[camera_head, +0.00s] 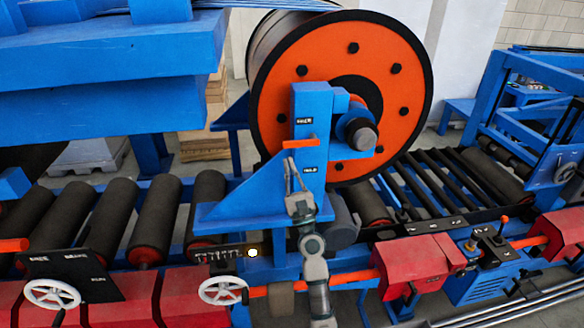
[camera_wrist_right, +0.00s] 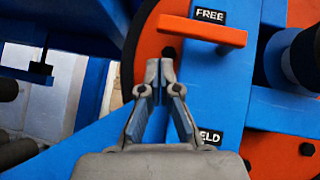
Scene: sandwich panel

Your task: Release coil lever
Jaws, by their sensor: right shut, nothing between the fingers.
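The orange coil lever (camera_head: 300,143) sticks out level from the blue upright post (camera_head: 312,100) in front of the big orange coil reel (camera_head: 395,100). My right gripper (camera_head: 289,161) is just below the lever in the head view. In the wrist view its fingertips (camera_wrist_right: 160,68) are together, empty, below the lever's left end with a small gap in the picture. My left gripper is not in view.
A slanted blue bracket (camera_head: 250,200) stands beside the post. Dark rollers (camera_head: 155,215) run along the conveyor on both sides. White handwheels (camera_head: 223,290) and red housings (camera_head: 420,262) line the front. A dark round hub (camera_head: 360,135) juts out right of the post.

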